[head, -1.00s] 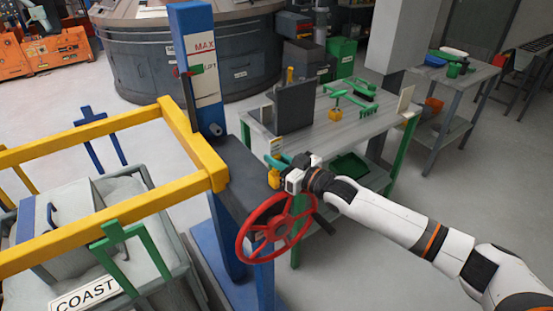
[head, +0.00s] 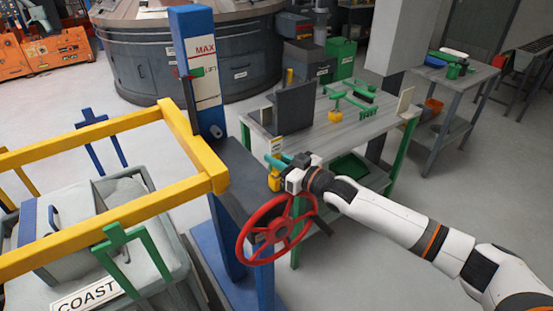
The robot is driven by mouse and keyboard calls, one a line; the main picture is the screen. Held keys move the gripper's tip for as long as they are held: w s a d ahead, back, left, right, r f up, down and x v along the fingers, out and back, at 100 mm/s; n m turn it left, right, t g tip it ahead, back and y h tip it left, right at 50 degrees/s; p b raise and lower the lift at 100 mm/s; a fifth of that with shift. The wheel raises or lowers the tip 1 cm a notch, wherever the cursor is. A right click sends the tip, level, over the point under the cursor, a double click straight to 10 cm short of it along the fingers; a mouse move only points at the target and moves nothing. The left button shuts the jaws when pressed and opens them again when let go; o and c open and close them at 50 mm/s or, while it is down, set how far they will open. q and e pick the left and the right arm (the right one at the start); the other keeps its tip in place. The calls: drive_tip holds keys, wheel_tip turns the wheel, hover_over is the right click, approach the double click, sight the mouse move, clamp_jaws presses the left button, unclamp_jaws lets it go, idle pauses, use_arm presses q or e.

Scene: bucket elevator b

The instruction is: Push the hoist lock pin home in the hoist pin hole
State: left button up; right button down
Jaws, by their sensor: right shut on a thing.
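My right gripper (head: 283,174) is shut on a small piece with a green bar (head: 273,162), which I take to be the hoist lock pin. A yellow block (head: 274,183) is just below the green bar; I cannot tell whether it is part of the pin. The gripper is above the red handwheel (head: 275,229), beside the dark beam (head: 240,180) of the blue hoist post (head: 190,35). The hoist pin hole cannot be made out, nor whether the pin is in it. The fingertips are mostly hidden. My left gripper is not in view.
A yellow frame (head: 100,228) with a grey tub (head: 165,245) labelled COAST is at left. Behind the gripper is a grey workbench (head: 310,145) with a dark upright panel (head: 295,108) and green parts. Open floor (head: 420,190) lies at right.

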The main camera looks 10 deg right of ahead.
sight(277, 140)
drive_tip(key=shift+r, duration=0.2)
drive_tip(key=shift+r+p, duration=2.25)
drive_tip(key=shift+r, duration=0.45)
drive_tip(key=shift+r+p, duration=1.75)
drive_tip(key=shift+r, duration=0.3)
drive_tip(key=shift+f, duration=0.2)
